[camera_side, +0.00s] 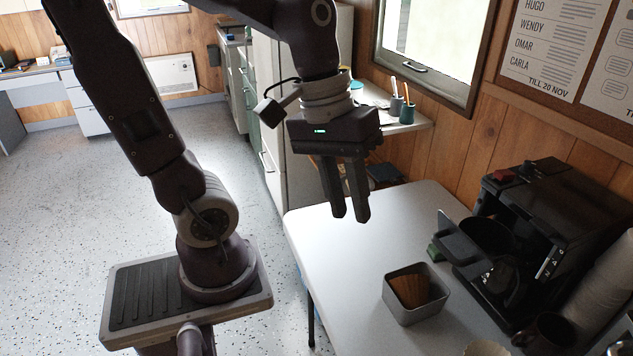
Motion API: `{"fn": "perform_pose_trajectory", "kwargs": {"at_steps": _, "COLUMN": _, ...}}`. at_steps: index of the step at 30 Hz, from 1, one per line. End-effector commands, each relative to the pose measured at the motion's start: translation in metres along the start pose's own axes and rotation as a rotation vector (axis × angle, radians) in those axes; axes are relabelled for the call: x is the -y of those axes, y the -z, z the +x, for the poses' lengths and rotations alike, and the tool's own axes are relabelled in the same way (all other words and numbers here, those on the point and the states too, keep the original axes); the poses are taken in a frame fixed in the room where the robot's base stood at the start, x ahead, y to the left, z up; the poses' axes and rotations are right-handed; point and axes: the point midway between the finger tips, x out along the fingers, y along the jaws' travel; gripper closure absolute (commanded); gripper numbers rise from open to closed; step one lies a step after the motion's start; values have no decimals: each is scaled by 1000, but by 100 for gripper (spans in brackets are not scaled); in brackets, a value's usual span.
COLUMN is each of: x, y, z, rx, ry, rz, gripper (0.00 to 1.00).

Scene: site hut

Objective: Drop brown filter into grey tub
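The grey tub (421,315) stands on the white table, a square open-topped container. The brown filter (410,290), with fluted sides, is inside the tub, against its left and back part. My gripper (350,214) hangs above the table, up and to the left of the tub, pointing down. Its two fingers are apart with a gap between the tips, and nothing is held. The gripper touches neither the filter nor the tub.
A black coffee machine (560,225) stands right of the tub, its basket holder (468,246) jutting toward it. Stacked pale cups (605,285) and a dark mug (548,334) are front right. The table's left part (340,265) is clear.

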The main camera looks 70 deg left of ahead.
Motion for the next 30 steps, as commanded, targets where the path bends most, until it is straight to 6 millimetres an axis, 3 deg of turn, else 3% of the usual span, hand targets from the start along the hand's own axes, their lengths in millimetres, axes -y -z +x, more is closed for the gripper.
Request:
{"fn": "perform_pose_trajectory", "kwargs": {"at_steps": 3, "x": 16, "y": -21, "z": -25, "rx": -219, "ry": 54, "rz": 387, "gripper": 75}}
{"fn": "perform_pose_trajectory", "kwargs": {"at_steps": 7, "x": 28, "y": -27, "z": -38, "rx": -354, "ry": 102, "rz": 601, "gripper": 75}}
{"fn": "perform_pose_trajectory", "kwargs": {"at_steps": 30, "x": 31, "y": -27, "z": -41, "rx": -380, "ry": 115, "rz": 639, "gripper": 75}}
